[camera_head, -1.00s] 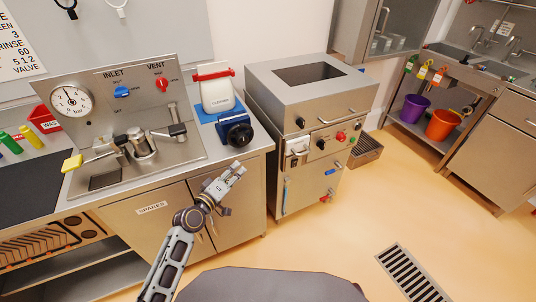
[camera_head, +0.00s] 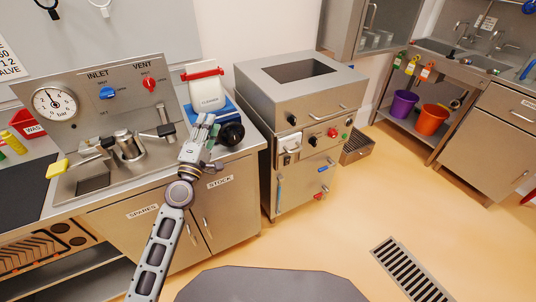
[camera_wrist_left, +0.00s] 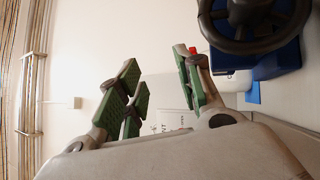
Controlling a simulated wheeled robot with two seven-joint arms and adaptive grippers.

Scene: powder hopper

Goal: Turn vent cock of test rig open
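The test rig (camera_head: 120,78) stands on the left counter, with a round gauge (camera_head: 55,104) on its panel. The vent cock (camera_head: 149,85) is a red handle under the label VENT, and the blue inlet cock (camera_head: 107,92) is to its left. My left gripper (camera_head: 206,122) is below and to the right of the vent cock, in front of the blue machine with the black wheel, apart from the cock. In the left wrist view its green-padded fingers (camera_wrist_left: 160,90) are spread with nothing between them. My right gripper is not in view.
The blue device with a black handwheel (camera_head: 232,133) sits close beside my left gripper, and shows in the wrist view (camera_wrist_left: 255,25). A white container with a red clamp (camera_head: 207,90) stands behind. A steel hopper cabinet (camera_head: 300,90) is to the right. A yellow-tipped lever (camera_head: 57,168) projects at the rig's front left.

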